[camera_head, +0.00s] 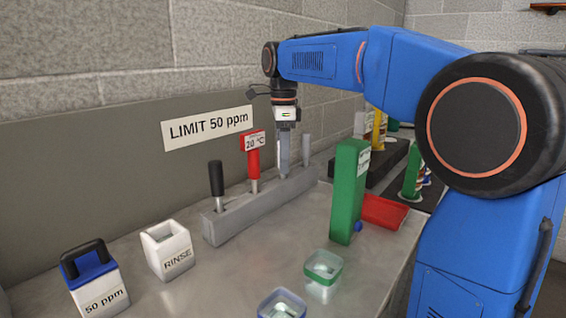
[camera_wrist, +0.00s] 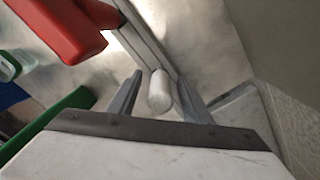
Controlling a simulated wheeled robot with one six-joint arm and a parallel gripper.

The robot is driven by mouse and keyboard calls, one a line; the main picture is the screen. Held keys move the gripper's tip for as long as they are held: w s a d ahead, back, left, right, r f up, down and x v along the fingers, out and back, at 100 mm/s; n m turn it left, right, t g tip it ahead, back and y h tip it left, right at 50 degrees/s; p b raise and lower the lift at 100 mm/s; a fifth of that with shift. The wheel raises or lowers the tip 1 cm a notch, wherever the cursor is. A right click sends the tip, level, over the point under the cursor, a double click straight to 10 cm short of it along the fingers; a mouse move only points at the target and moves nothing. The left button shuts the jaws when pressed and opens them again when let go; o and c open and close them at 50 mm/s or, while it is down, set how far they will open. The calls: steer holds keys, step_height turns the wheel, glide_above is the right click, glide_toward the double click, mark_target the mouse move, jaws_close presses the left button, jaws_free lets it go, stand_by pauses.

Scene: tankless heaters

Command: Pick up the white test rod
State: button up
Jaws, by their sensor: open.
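The white test rod (camera_wrist: 160,92) stands between the two fingers of my gripper (camera_wrist: 155,98) in the wrist view. The fingers are apart, with a gap on each side of the rod. In the head view my gripper (camera_head: 284,160) points down over the grey rack (camera_head: 232,222). A pale upright rod (camera_head: 306,148) shows just right of it at the rack's far end; it appears to be the same rod. How deep the fingers reach along it is unclear.
A red-handled thermometer (camera_head: 253,158) and a black-handled tool (camera_head: 216,178) stand in the rack. A tall green box (camera_head: 347,190) is close on the right. A RINSE container (camera_head: 168,248), a 50 ppm container (camera_head: 100,292) and clear cups (camera_head: 323,275) stand in front.

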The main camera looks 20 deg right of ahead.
steer(key=shift+f, duration=0.9)
jaws_close()
steer(key=shift+r, duration=0.1)
